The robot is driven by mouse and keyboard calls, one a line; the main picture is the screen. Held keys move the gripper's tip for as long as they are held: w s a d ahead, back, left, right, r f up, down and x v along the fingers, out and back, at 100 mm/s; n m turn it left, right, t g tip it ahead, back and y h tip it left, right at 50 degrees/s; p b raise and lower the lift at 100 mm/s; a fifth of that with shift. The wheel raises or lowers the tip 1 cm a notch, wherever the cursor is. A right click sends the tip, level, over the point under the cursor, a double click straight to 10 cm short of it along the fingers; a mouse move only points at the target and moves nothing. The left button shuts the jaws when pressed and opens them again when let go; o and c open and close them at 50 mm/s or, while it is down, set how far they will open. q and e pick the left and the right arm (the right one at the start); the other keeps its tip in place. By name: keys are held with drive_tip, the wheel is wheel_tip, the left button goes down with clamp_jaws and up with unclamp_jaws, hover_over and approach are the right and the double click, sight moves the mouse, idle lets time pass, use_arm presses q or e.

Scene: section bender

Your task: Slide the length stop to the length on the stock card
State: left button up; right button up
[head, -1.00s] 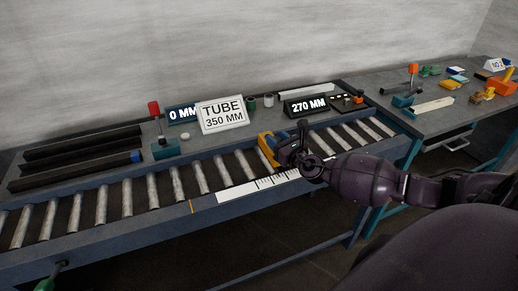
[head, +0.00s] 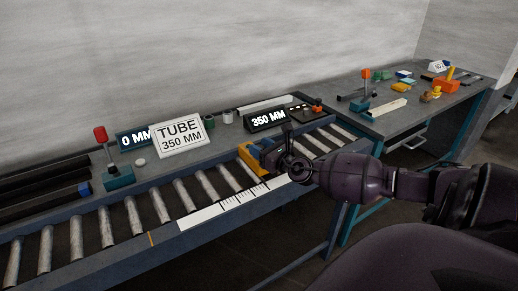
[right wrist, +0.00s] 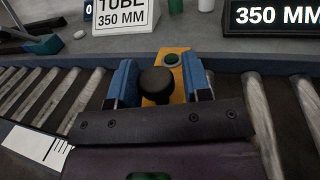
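The length stop (head: 250,158) is a yellow block on the roller table, above the white scale (head: 220,207). In the right wrist view the yellow stop (right wrist: 178,88) has a black knob and a green button. My right gripper (head: 275,157) is at the stop; in the right wrist view its blue fingers (right wrist: 160,88) lie on both sides of the stop, closed about it. The stock card (head: 180,138) reads TUBE 350 MM. The length display (head: 267,119) reads 350 MM. My left gripper is not in view.
A second display (head: 133,138) reads 0 MM, beside a teal block with a red-topped lever (head: 101,135). Dark bars (head: 45,185) lie at the left. A second bench (head: 385,122) with tools stands at the right. The rollers left of the stop are clear.

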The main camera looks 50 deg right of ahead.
drive_tip(key=shift+o, duration=1.4)
drive_tip(key=shift+s+d, duration=0.1)
drive_tip(key=shift+d, duration=0.05)
drive_tip(key=shift+s+a, duration=0.2)
drive_tip(key=shift+s, duration=5.15)
